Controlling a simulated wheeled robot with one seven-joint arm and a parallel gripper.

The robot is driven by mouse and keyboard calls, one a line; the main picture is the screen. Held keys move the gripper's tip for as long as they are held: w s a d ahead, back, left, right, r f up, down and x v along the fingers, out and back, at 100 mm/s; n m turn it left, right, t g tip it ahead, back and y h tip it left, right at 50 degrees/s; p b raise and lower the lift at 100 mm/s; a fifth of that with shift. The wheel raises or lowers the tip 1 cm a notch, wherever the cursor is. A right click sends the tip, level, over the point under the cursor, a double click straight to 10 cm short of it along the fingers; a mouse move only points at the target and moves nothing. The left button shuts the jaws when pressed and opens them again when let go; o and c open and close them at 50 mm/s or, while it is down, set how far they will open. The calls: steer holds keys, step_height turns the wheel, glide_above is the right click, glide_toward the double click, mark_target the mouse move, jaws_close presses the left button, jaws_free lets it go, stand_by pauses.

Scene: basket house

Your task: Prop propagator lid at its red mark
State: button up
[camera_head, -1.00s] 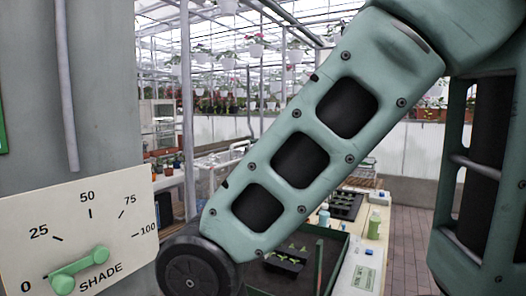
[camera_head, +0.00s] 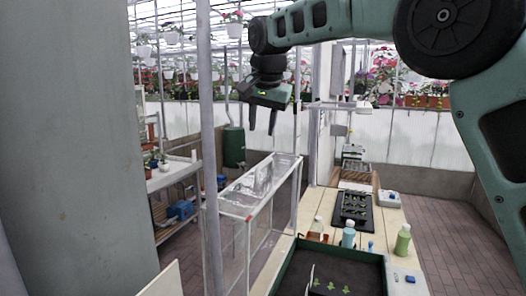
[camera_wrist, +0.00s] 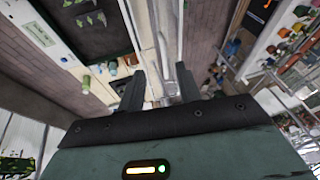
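My gripper (camera_head: 262,120) hangs in the air at upper centre in the head view, fingers pointing down and apart, with nothing between them. Its two spread fingers also show in the wrist view (camera_wrist: 159,90). A long clear-walled case with a pale frame (camera_head: 247,214) stands below it, well apart from the fingers. A green-rimmed tray (camera_head: 283,262) with dark soil and small seedlings is at the bottom of the head view, partly cut off. I cannot tell for certain which clear part is the propagator lid. No red mark can be made out now.
A grey post (camera_head: 208,130) stands left of the case. A shelf (camera_head: 172,178) stands behind. A wide grey panel (camera_head: 75,140) fills the left.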

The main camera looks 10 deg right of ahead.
step_height(320, 180, up, 3)
steer(key=w+d+m, duration=0.1)
steer(key=w+d, duration=0.1)
steer(key=p, duration=0.6)
glide_toward(263, 164)
steer(key=shift+t+h, duration=0.3)
steer(key=x, duration=0.7)
steer(key=shift+s+a+f, duration=0.2)
steer(key=shift+a+f, duration=0.1)
steer(key=shift+f, duration=0.25)
jaws_close()
